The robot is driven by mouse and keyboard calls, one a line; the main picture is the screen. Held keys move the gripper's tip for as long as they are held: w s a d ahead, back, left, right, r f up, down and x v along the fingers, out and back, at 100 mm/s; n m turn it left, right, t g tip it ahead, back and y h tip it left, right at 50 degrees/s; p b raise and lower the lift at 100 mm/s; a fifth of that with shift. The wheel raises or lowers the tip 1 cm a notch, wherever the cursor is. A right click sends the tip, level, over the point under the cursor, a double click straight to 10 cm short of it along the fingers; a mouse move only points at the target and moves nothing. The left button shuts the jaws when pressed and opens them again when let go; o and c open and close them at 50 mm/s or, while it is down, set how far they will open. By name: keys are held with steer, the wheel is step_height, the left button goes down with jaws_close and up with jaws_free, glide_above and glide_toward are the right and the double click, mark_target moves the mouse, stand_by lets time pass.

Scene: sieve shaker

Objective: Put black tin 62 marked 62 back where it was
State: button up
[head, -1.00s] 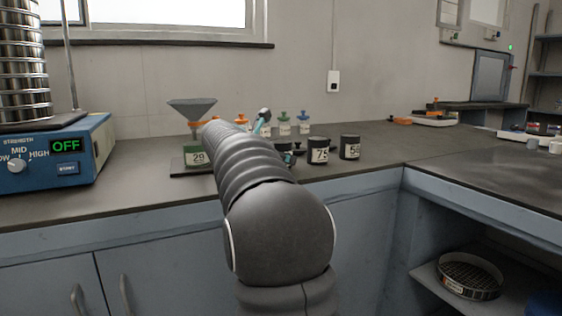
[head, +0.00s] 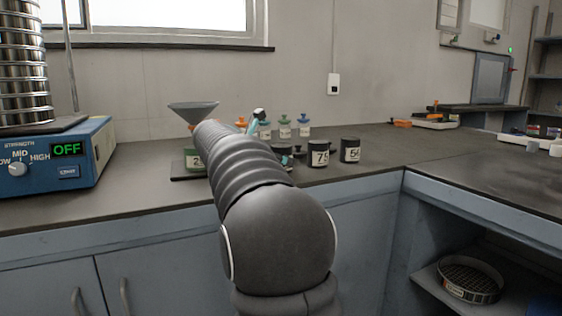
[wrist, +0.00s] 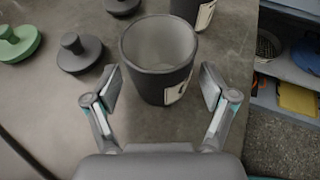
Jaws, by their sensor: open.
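An open, empty-looking black tin (wrist: 157,60) stands upright on the bench in the wrist view, between the two fingers of my gripper (wrist: 160,98). The fingers are open, one at each side of the tin's near part, with gaps visible. Its pale label is seen nearly edge-on, so I cannot read the number or confirm it is 62. In the head view my arm hides most of the gripper. A dark tin or lid shows partly beside the arm (head: 283,150), its marking unreadable.
Black tin 75 (head: 318,153) and another black tin (head: 350,149) stand to the right. A dark knobbed lid (wrist: 80,52) and green lid (wrist: 18,42) lie left of the tin. The shaker (head: 60,155) reads OFF.

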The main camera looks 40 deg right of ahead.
steer(key=p+v, duration=0.1)
steer(key=v, duration=0.8)
steer(key=shift+s+a+r, duration=0.1)
steer(key=shift+s+a, duration=0.05)
steer(key=shift+a, duration=0.2)
steer(key=shift+a+r, duration=0.1)
